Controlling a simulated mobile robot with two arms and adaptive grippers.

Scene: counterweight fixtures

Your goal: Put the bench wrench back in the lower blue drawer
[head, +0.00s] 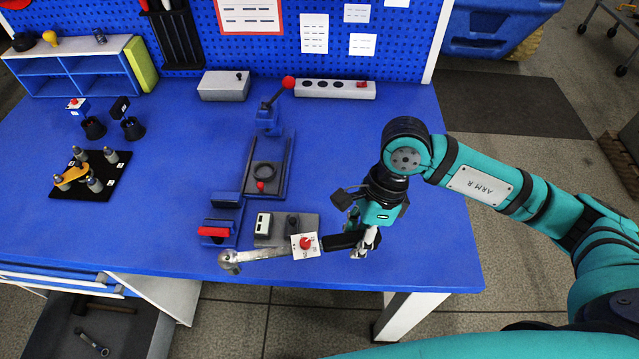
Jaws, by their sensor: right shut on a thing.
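The bench wrench (265,254) has a silver head at the left and a black handle at the right. My right gripper (366,240) is shut on the black handle end. The wrench lies nearly level, along the front edge of the blue bench; whether it touches the top I cannot tell. A white plate with a red knob (304,245) overlaps its middle. An open lower drawer (125,335) shows at bottom left, its grey interior holding a hammer (105,306) and another wrench-like tool (92,343). My left gripper is not in view.
A blue clamp fixture (222,220) with a red handle and a grey block fixture (270,232) stand just behind the wrench. A lever fixture (268,170) is farther back. A black tray with pegs (90,174) is at the left.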

